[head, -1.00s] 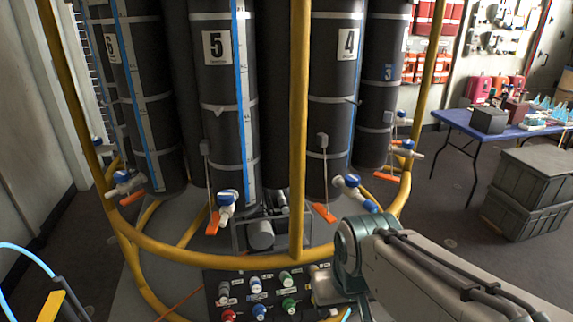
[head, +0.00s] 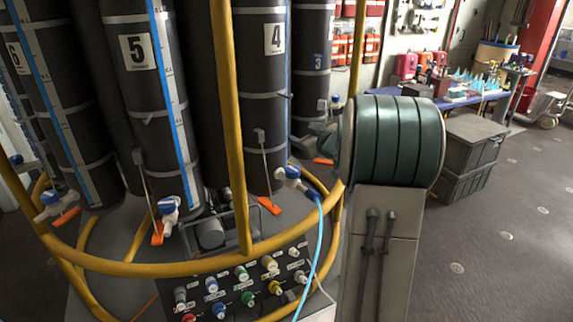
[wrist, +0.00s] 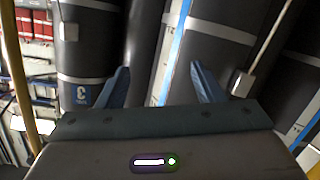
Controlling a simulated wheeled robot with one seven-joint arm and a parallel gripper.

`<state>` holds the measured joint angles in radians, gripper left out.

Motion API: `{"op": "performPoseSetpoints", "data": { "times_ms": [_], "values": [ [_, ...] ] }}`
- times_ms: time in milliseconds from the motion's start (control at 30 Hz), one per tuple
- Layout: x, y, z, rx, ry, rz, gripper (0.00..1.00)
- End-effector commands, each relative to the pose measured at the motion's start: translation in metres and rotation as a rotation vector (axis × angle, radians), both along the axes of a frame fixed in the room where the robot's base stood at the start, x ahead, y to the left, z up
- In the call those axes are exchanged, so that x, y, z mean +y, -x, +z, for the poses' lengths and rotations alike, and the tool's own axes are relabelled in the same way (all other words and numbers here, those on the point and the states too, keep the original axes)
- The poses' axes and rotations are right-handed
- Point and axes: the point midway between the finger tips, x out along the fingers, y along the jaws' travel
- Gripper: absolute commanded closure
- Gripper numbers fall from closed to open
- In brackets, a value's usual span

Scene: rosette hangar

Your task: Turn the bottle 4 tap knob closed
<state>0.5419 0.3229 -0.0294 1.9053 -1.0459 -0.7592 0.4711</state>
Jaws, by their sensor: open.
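Bottle 4 (head: 262,100) is a tall dark cylinder with a white label, right of the yellow upright in the head view. Its tap (head: 295,178), white with a blue knob (head: 288,173), sits low at its foot with a light-blue hose (head: 322,228) hanging from it. My green arm joint stands just right of the tap, and my gripper is mostly hidden behind it. In the wrist view my gripper (wrist: 161,84) is open, with two blue fingers apart and nothing visible between them. Dark bottles and a blue strip lie beyond. The tap knob cannot be made out there.
A yellow ring rail (head: 185,267) and yellow upright (head: 230,120) stand in front of the bottles. Bottle 5 (head: 148,100) and its tap (head: 170,210) are to the left. A panel of coloured knobs (head: 235,290) lies below. Grey crates (head: 470,145) stand right, with open floor around.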

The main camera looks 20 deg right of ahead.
Motion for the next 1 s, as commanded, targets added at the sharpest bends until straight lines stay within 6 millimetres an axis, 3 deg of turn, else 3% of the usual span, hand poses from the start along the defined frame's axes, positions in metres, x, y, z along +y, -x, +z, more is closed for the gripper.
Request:
{"op": "performPoseSetpoints", "data": {
  "times_ms": [33, 167, 400, 633, 767, 1000],
  "values": [
    [-0.012, -0.003, -0.008, -0.018, -0.013, 0.063, 0.39],
    [-0.029, 0.004, -0.031, -0.051, -0.067, 0.259, 0.39],
    [-0.051, 0.055, -0.079, -0.040, -0.236, 0.595, 0.39],
    [-0.060, 0.093, -0.100, -0.015, -0.349, 0.755, 0.39],
    [-0.056, 0.093, -0.101, -0.013, -0.363, 0.776, 0.39],
    [-0.022, 0.066, -0.099, -0.013, -0.364, 0.778, 0.39]
  ]
}}
